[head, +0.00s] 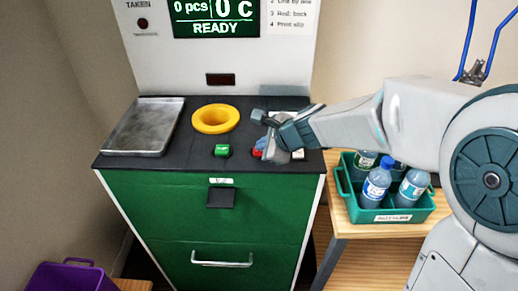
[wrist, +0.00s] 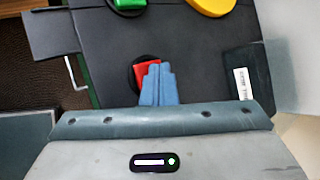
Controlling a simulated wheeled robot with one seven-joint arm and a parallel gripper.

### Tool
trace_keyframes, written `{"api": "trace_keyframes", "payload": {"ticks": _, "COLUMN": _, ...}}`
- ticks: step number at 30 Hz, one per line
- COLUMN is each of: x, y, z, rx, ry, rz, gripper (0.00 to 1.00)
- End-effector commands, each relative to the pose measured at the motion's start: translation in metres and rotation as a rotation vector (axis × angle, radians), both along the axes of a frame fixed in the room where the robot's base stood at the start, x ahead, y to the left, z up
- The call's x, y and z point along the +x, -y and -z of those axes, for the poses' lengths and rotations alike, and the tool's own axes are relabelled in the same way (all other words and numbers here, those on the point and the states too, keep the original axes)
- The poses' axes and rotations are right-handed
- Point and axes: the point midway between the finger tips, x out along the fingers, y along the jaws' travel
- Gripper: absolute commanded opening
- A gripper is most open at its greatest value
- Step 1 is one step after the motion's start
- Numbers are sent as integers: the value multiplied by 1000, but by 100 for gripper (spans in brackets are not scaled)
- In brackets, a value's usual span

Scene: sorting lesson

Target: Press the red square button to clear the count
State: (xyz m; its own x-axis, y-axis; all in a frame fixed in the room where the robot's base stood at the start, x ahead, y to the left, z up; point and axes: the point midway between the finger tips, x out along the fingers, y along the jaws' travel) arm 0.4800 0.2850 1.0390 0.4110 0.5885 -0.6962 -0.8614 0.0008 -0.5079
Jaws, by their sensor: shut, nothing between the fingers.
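The red square button (wrist: 147,70) sits on a round black base on the dark machine top. In the wrist view my gripper (wrist: 158,68) has its blue fingers shut together, with the tips over the right part of the button. Whether the tips touch it or hover just above, I cannot tell. In the head view the red button (head: 257,153) shows only as a sliver beside my gripper (head: 262,148), which covers the rest. The display (head: 214,15) reads "0 pcs", "0 C" and "READY".
A metal tray (head: 145,126) lies at the left of the top. A teal crate (head: 390,215) of bottles stands on a wooden table at the right.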

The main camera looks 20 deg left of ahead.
Motion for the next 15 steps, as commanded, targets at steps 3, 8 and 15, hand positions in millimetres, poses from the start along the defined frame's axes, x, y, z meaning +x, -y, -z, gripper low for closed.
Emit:
{"api": "trace_keyframes", "payload": {"ticks": 3, "x": 0, "y": 0, "z": -2, "rx": -1, "ry": -1, "rz": 0, "gripper": 0}}
{"api": "trace_keyframes", "payload": {"ticks": 8, "x": 0, "y": 0, "z": -11, "rx": -1, "ry": -1, "rz": 0, "gripper": 0}}
{"api": "trace_keyframes", "payload": {"ticks": 15, "x": 0, "y": 0, "z": -19, "rx": -2, "ry": 0, "rz": -1, "gripper": 0}}
